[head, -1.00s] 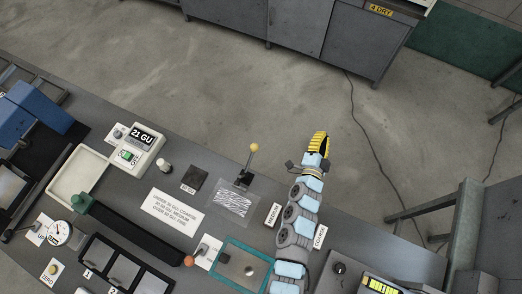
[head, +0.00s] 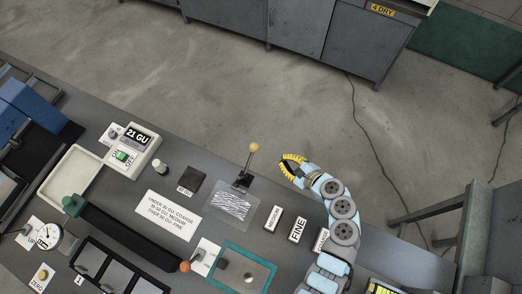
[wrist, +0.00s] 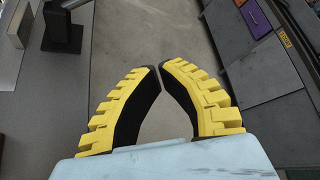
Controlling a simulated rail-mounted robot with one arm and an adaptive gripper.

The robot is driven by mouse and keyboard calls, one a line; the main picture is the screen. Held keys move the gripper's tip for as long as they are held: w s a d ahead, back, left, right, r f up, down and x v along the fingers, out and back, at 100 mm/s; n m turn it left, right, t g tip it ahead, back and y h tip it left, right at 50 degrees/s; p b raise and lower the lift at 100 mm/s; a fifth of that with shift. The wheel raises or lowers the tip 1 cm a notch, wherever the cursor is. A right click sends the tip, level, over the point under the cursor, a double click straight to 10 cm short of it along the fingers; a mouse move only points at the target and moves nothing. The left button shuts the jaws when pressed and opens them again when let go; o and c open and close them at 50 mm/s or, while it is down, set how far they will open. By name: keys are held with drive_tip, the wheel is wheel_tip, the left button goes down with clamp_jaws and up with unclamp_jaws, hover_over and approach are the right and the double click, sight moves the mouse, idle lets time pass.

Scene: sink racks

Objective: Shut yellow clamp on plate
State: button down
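The yellow-knobbed clamp lever (head: 253,148) stands up and leans slightly right, on a dark base (head: 242,181) at the bench's far edge. The scratched silvery plate (head: 232,203) lies flat in front of that base. My gripper (head: 282,163) has yellow ridged fingers and is to the right of the lever, beyond the bench edge, apart from the knob. In the wrist view my gripper's fingertips (wrist: 158,68) nearly meet, with nothing between them. A dark post with a broad foot (wrist: 63,35) shows at upper left there; I cannot tell if it is the clamp.
An orange-knobbed lever (head: 185,267) stands by a teal-framed panel (head: 264,254). Blocks marked MEDIUM (head: 274,218) and FINE (head: 298,229) sit right of the plate. A dark square (head: 191,184) lies left of the clamp. Beyond the bench is open floor.

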drive_tip(key=w+a+p, duration=0.2)
drive_tip(key=w+a, duration=0.2)
drive_tip(key=a, duration=0.4)
drive_tip(key=shift+a+f+y+p, duration=0.15)
drive_tip(key=shift+a+y+p, duration=0.2)
drive_tip(key=shift+a+y, duration=0.05)
idle(0.7)
